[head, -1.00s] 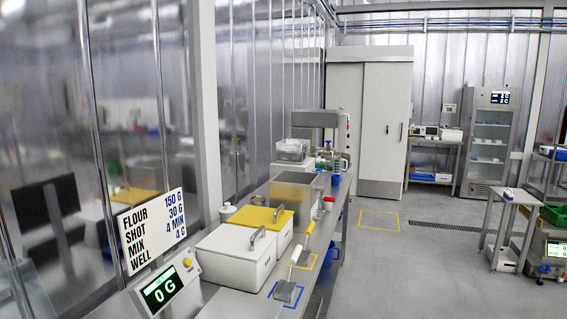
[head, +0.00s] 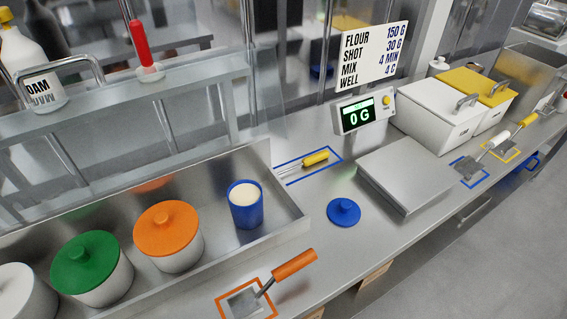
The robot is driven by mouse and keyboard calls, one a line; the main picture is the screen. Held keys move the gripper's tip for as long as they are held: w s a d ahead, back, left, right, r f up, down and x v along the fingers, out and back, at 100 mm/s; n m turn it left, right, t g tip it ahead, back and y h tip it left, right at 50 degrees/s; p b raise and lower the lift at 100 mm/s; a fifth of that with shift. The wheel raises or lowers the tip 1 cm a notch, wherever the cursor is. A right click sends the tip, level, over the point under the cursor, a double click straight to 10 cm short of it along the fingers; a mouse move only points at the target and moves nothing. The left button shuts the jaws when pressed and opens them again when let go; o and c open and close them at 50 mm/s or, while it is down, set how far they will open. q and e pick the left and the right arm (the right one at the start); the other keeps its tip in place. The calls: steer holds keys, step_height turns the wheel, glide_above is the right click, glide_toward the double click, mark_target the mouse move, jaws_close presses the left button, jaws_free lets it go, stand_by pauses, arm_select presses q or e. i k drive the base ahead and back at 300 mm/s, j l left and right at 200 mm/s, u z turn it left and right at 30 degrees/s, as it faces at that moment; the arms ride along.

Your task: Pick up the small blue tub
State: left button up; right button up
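The small blue tub (head: 246,207) stands upright and open in the right end of a shallow steel tray (head: 296,215). It is filled with something pale close to its rim. A blue lid (head: 344,211) with a knob lies on the counter to the right of the tray. Neither of my grippers shows in the head view.
In the tray left of the tub stand an orange-lidded tub (head: 168,236), a green-lidded tub (head: 92,268) and a white one. An orange-handled scraper (head: 290,267) lies in front. A steel scale plate (head: 405,172) stands right of the blue lid. The counter around the lid is clear.

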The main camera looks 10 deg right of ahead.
mark_target(246, 198)
steer(key=l+u, duration=0.3)
steer(key=k+l+u, duration=0.25)
steer(key=l, duration=0.2)
steer(key=l+u, duration=0.3)
steer(key=k+l+u, duration=0.25)
steer(key=l, duration=0.15)
steer(key=l+u, duration=0.3)
steer(key=k+l, duration=0.05)
